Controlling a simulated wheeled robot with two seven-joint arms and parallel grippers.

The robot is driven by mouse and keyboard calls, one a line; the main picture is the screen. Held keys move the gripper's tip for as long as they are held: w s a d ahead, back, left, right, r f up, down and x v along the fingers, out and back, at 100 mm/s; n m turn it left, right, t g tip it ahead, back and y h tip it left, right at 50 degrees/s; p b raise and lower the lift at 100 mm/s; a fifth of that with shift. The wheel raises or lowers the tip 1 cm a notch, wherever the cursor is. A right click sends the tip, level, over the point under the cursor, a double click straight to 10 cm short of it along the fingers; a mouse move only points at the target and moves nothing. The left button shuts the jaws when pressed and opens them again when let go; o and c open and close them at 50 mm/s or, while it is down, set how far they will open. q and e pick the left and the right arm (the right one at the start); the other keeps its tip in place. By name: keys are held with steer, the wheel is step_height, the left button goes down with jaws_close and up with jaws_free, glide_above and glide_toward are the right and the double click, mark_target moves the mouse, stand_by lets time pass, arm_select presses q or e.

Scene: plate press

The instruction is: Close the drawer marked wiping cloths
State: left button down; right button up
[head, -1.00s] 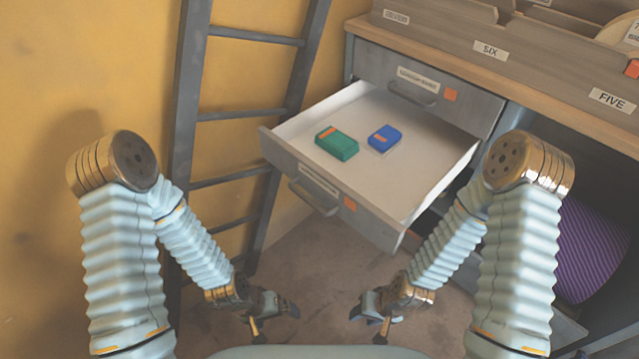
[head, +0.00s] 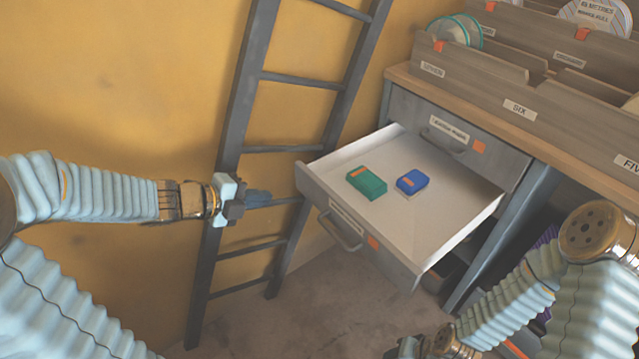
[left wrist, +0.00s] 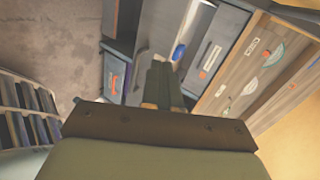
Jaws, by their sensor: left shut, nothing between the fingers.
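The open drawer (head: 330,203) sticks out from the grey cabinet in the head view. Its front carries a handle (head: 340,232), a label too small to read and an orange tag. A green box (head: 367,182) and a blue box (head: 412,182) lie inside on its white floor. My left gripper (head: 262,197) is shut and empty, left of the drawer front and apart from it, in front of the ladder. In the left wrist view, its fingers (left wrist: 160,82) point toward the cabinet and drawer. My right gripper (head: 408,348) is only partly visible at the bottom edge; its fingers are unclear.
A dark ladder (head: 232,150) leans on the yellow wall behind my left gripper. A shut upper drawer (head: 425,125) sits above the open one. The wooden counter (head: 400,75) holds labelled wooden bins (head: 500,95). Bare floor (head: 300,310) lies below the open drawer.

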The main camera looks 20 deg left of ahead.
arm_select(q)
steer(key=m, duration=0.1)
steer(key=b, duration=0.3)
glide_toward(318, 188)
steer(key=x, duration=0.5)
steer(key=shift+s+f, duration=0.1)
steer(key=shift+f, duration=0.2)
steer(key=shift+w+d, duration=0.35)
steer(key=shift+w, duration=0.2)
